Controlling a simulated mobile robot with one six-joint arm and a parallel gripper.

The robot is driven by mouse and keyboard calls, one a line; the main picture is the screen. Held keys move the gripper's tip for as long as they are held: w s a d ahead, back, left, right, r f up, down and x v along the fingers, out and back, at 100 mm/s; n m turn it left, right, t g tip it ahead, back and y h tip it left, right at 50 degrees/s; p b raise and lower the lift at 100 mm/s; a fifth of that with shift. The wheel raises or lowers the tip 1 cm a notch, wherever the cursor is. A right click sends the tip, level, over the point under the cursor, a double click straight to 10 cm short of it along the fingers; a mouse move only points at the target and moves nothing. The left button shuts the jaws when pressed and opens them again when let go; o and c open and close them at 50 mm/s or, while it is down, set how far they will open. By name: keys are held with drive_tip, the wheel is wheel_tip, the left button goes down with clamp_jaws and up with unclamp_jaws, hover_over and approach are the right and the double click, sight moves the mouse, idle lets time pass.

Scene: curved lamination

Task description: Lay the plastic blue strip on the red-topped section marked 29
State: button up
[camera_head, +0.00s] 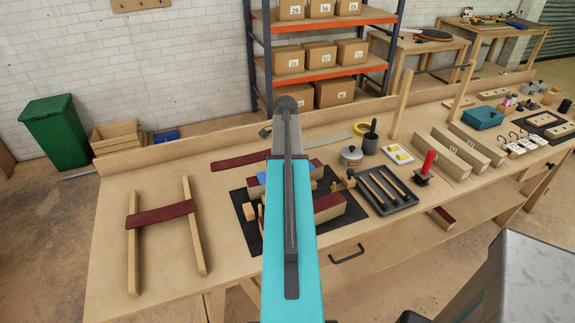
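Red-topped wooden sections stand on a dark mat (252,240) in the middle of the bench. One red top (328,203) shows right of my arm, and another (317,164) shows farther back. I cannot read a 29 on either of them. A small blue patch (261,178) shows at the left edge of my arm, above the mat. It may be part of the blue strip, but most of it is hidden. My turquoise arm covers the middle of the mat. My gripper's fingers do not show.
A dark red strip (160,214) lies across two wooden rails at left. Another red strip (240,160) lies behind the mat. A black tool tray (386,205), a pot (351,156) and a red-handled tool (427,164) stand at right.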

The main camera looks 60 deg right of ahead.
idle(0.3)
drive_tip(key=o, duration=1.4)
drive_tip(key=shift+r+p, duration=2.3)
drive_tip(key=shift+r, duration=1.25)
drive_tip(key=shift+f, duration=0.1)
